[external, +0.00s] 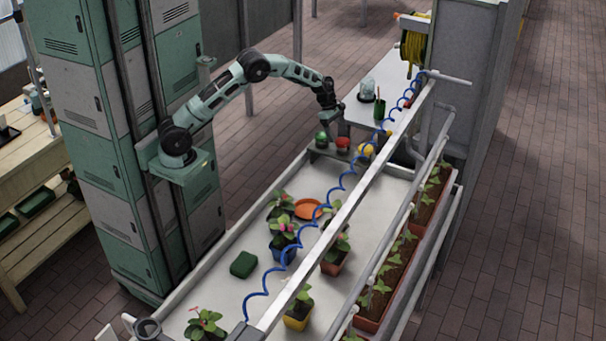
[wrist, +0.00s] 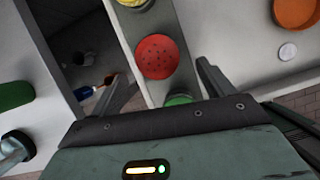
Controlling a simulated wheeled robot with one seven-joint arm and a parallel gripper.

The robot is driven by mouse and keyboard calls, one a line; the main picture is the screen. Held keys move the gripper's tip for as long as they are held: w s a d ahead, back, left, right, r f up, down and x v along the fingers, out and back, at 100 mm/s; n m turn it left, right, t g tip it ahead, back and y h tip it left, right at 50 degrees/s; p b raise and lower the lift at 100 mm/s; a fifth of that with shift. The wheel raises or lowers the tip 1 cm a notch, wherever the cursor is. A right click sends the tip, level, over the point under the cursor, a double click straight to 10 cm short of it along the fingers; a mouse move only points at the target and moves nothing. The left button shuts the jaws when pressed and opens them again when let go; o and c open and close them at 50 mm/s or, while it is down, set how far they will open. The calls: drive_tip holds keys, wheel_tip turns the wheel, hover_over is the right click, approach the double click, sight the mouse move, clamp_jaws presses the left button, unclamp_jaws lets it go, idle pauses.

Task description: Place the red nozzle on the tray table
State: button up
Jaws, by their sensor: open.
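The red nozzle (external: 343,144) sits on the far end ledge of the planting bench, between a green nozzle (external: 321,139) and a yellow nozzle (external: 366,150). In the wrist view the red nozzle (wrist: 157,57) shows its round, perforated face, just beyond the fingertips. My gripper (external: 328,108) points down above this row, apart from the nozzles. In the wrist view its fingers (wrist: 164,80) are spread and empty. The green nozzle (wrist: 178,99) is partly hidden by the gripper body. The tray table (external: 352,104) stands behind the ledge, holding a glass jar and a dark green cup.
A coiled blue hose (external: 341,187) and a long white rail (external: 349,207) run over the bench, right of my arm. Potted plants and an orange saucer (external: 307,209) stand on the bench.

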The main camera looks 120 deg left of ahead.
sight(341, 137)
drive_tip(key=shift+p+x, duration=0.5)
drive_tip(key=shift+x, duration=2.15)
drive_tip(key=c, duration=1.1)
drive_tip(key=shift+r, duration=0.15)
drive_tip(key=shift+c, duration=0.2)
